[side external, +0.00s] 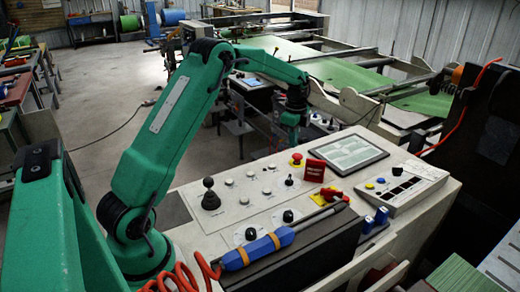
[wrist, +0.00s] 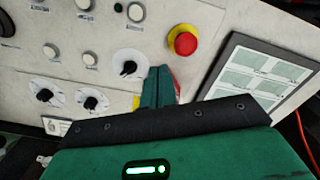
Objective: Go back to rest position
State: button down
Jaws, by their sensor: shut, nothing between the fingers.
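My green arm reaches over the control console (side external: 235,215) from the left. My gripper (side external: 291,138) points down near the console's far edge in the side view, above the panel. In the wrist view the two green fingers of my gripper (wrist: 160,72) are together, with nothing between them. They lie in front of the panel, just left of and below a red emergency stop button (wrist: 184,42) on a yellow base. A red part shows only as a sliver behind the fingers. Whether the fingertips touch the panel cannot be told.
A tilted screen (side external: 346,152) and a red block (side external: 315,171) stand on the console near the stop button. A black joystick (side external: 210,195) rises at its left. A blue tool (side external: 258,246) with a red coiled hose lies at the front. Green sheet machinery (side external: 310,66) stands behind.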

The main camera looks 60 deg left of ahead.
jog(key=shift+r, duration=0.7)
jog(key=s+d+r+n+t, duration=0.3)
jog(key=s+d+r+n, duration=0.3)
jog(key=s+d+r, duration=0.65)
jog(key=s+d+n+t, duration=0.1)
jog(key=s+d+n, duration=0.2)
jog(key=s, duration=0.6)
jog(key=s+d+r+n+t, duration=0.1)
jog(key=s+d+n, duration=0.2)
jog(key=s, duration=0.6)
jog(key=shift+n+t, duration=0.3)
jog(key=shift+s, duration=0.1)
